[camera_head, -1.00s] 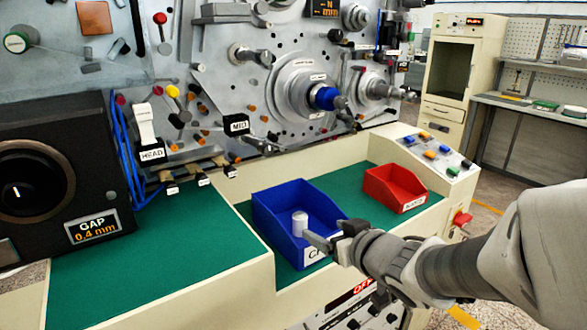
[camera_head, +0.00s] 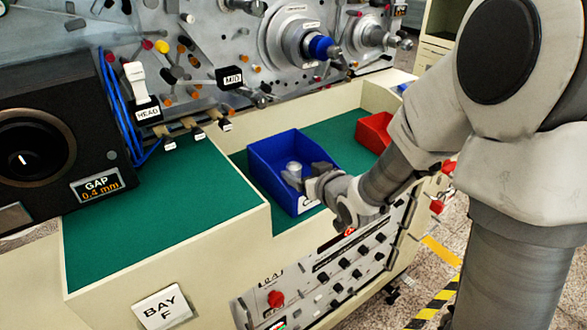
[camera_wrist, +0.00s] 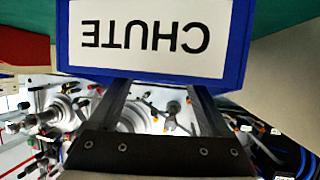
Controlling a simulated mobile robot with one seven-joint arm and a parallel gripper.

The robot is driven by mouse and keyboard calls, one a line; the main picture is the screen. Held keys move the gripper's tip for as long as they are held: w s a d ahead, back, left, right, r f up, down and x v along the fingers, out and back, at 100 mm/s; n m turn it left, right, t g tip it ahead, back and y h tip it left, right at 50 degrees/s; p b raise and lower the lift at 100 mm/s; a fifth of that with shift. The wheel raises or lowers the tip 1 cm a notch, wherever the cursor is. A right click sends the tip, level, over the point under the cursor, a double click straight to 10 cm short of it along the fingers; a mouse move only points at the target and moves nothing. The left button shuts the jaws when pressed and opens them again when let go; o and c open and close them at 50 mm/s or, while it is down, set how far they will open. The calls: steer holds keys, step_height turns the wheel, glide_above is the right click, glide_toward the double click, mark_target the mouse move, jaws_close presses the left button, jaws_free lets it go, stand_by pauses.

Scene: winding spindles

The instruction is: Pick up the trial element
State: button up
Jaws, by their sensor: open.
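The trial element, seemingly the small pale cylinder (camera_head: 294,168), stands upright in the blue bin (camera_head: 262,175). My gripper (camera_head: 303,181) is at the bin's front rim, with its fingers close to the cylinder in the head view. In the wrist view, which is upside down, the bin's front wall (camera_wrist: 70,45) carries a CHUTE label. My gripper (camera_wrist: 158,88) shows two dark fingers spread apart, their tips hidden behind that wall. The cylinder is not visible there, and I cannot tell whether it lies between the fingers.
A red bin (camera_head: 372,130) stands to the right on the green surface, partly behind my arm. The green counter (camera_head: 165,215) at left is clear. The black GAP box (camera_head: 55,135) stands at far left. The machine panel with spindles (camera_head: 300,40) rises behind.

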mark_target(296, 169)
steer(key=shift+x, duration=2.8)
steer(key=shift+d+f, duration=0.1)
jaws_close()
